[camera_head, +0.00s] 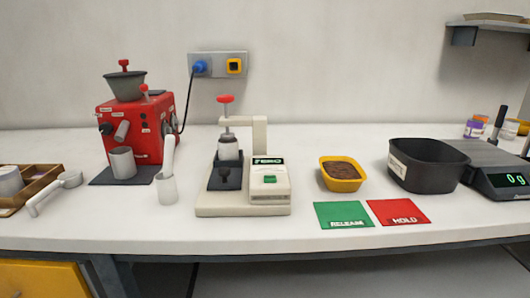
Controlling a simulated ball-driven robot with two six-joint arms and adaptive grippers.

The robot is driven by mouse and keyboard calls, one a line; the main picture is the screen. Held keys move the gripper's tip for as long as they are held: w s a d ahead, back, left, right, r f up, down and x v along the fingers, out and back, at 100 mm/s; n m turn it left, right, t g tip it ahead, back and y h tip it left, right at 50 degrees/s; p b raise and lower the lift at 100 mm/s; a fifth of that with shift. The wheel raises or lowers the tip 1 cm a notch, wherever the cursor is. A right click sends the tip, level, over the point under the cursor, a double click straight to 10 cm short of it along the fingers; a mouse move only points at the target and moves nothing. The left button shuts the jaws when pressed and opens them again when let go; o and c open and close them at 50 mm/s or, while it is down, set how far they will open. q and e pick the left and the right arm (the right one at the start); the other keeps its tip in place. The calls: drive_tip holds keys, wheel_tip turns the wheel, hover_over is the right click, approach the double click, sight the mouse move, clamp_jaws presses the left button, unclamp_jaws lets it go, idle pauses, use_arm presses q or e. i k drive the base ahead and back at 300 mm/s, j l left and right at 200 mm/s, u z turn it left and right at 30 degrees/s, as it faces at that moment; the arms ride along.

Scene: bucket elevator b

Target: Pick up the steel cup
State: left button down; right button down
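A grey steel-looking cup (122,163) stands upright on the dark mat (138,178) in front of the red grinder (145,127), under its spout. A second pale grey cup-shaped piece (167,189) with a tall white handle rising from it stands on the table to the right of the mat. I cannot tell whether this is a separate cup or a ladle. Neither of my grippers is in view.
A press device (240,200) stands mid-table, with a yellow bowl (341,180), green (342,215) and red (397,212) cards, a black bin (430,170) and a scale (500,185) to its right. A wooden tray (35,185) and a white-handled scoop (55,190) lie left.

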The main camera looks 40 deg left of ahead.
sight(121, 159)
drive_tip(key=u, duration=2.05)
drive_tip(key=i+l+z, duration=0.2)
drive_tip(key=k+j, duration=0.05)
drive_tip(key=k, duration=0.05)
